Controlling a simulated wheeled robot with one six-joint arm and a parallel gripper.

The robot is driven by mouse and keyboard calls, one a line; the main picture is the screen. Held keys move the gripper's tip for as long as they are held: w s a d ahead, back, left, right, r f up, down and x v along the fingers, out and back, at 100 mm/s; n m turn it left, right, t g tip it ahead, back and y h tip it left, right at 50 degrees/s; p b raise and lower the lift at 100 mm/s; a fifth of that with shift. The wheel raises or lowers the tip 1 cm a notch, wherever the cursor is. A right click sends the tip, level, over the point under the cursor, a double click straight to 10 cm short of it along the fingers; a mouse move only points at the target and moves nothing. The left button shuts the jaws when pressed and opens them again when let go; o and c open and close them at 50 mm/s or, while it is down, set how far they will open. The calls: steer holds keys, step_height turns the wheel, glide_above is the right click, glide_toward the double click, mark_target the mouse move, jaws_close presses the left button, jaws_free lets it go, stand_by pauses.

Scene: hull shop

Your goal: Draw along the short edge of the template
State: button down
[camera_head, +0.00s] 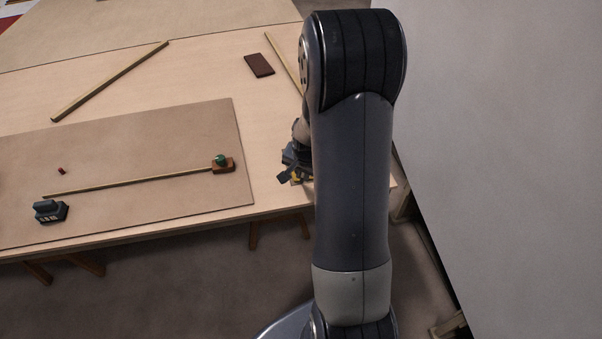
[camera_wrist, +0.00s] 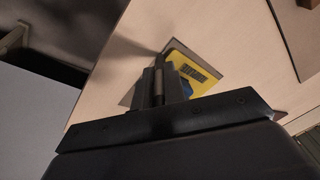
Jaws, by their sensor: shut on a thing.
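My gripper (camera_head: 288,172) is over the right end of the pale bench, partly hidden behind my arm. In the wrist view my gripper (camera_wrist: 156,88) is shut on a slim dark rod (camera_wrist: 159,66), likely a pen, whose upper part stands beside a yellow piece (camera_wrist: 184,58) with a dark patch. A small blue part (camera_wrist: 186,86) shows beside the fingers. A grey-brown plate (camera_wrist: 128,97), perhaps the template, shows partly around the yellow piece and fingers. Whether the rod touches the bench or the plate edge cannot be told. In the head view only a bit of yellow shows below the gripper.
A large brown board (camera_head: 120,135) lies on the bench (camera_head: 190,75) at left. It carries a thin batten (camera_head: 140,181), a green-topped block (camera_head: 222,161) and a dark block (camera_head: 50,211). A brown block (camera_head: 258,65) lies farther back. A grey panel (camera_head: 500,120) stands right.

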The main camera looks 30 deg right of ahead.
steer(key=shift+d, duration=0.15)
steer(key=shift+s+d, duration=0.15)
steer(key=shift+d, duration=0.3)
steer(key=shift+d, duration=0.15)
steer(key=shift+s+d+b, duration=0.15)
steer(key=shift+d+b, duration=0.2)
steer(key=shift+d, duration=0.1)
steer(key=shift+s+d, duration=0.2)
steer(key=shift+d, duration=0.2)
steer(key=shift+s+d+b, duration=0.1)
steer(key=shift+d+b, duration=0.2)
steer(key=shift+d, duration=0.2)
